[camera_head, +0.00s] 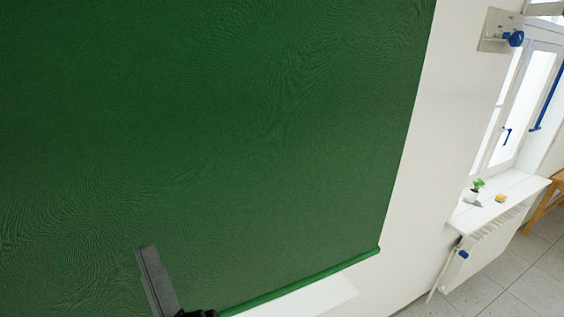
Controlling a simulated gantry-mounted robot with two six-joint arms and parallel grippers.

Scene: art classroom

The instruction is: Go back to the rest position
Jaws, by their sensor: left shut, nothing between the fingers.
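My left gripper (150,262) shows at the bottom left of the head view. Its grey fingers are shut and point up, with nothing held between them. It is in front of the green board (250,130), near the board's lower edge. I cannot tell whether it touches the board. Most of the left arm is cut off by the bottom of the frame. My right gripper does not show.
The board's green lower ledge (300,286) runs to its lower right corner. A white wall (440,150) follows. At right, a windowsill (500,200) holds a small plant (478,184) and a yellow object (500,198), above a radiator (490,248). Tiled floor (520,285) lies below.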

